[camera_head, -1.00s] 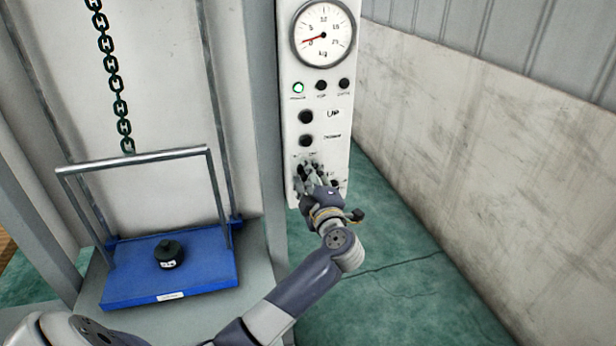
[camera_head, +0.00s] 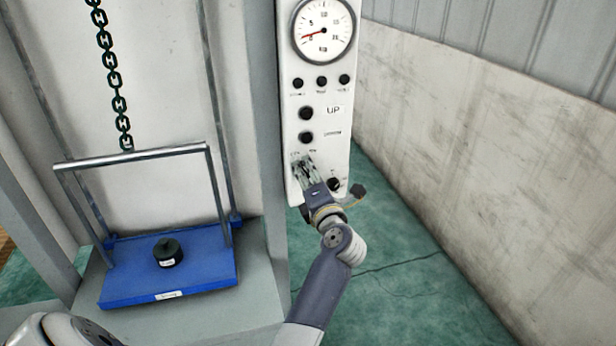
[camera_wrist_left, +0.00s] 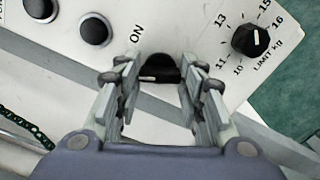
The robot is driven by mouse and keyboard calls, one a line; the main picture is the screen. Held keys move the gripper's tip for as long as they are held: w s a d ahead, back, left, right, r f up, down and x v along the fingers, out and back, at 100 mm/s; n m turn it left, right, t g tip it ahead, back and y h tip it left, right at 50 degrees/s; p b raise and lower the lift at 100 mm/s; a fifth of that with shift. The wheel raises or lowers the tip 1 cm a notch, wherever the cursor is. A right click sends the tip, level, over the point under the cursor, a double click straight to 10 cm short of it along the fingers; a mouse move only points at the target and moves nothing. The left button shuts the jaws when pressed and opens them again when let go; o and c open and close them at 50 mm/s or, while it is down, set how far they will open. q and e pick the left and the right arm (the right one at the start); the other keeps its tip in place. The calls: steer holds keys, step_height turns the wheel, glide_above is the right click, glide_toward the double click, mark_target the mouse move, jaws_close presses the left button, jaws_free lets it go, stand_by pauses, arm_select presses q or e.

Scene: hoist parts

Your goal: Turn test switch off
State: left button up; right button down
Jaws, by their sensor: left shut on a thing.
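The test switch is a black rotary knob (camera_wrist_left: 160,68) on the white control panel (camera_head: 318,180), with "ON" printed beside it in the left wrist view. My left gripper (camera_head: 304,167) reaches the lower panel from below. Its fingers (camera_wrist_left: 160,82) stand on both sides of the knob, shut on it. In the head view the gripper hides the knob. The three small indicator lamps (camera_head: 321,81) are all dark. My right gripper is out of view.
Black UP (camera_head: 306,113) and lower (camera_head: 306,137) buttons sit above the gripper. A limit dial (camera_wrist_left: 250,40) is close beside it. The gauge (camera_head: 323,30) tops the panel. A blue platform (camera_head: 205,280) bearing a black weight (camera_head: 168,252) stands left; a wall (camera_head: 460,160) rises right.

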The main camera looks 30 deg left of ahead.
arm_select(q)
steer(key=shift+n, duration=0.6)
steer(key=o, duration=1)
steer(key=shift+o, duration=0.2)
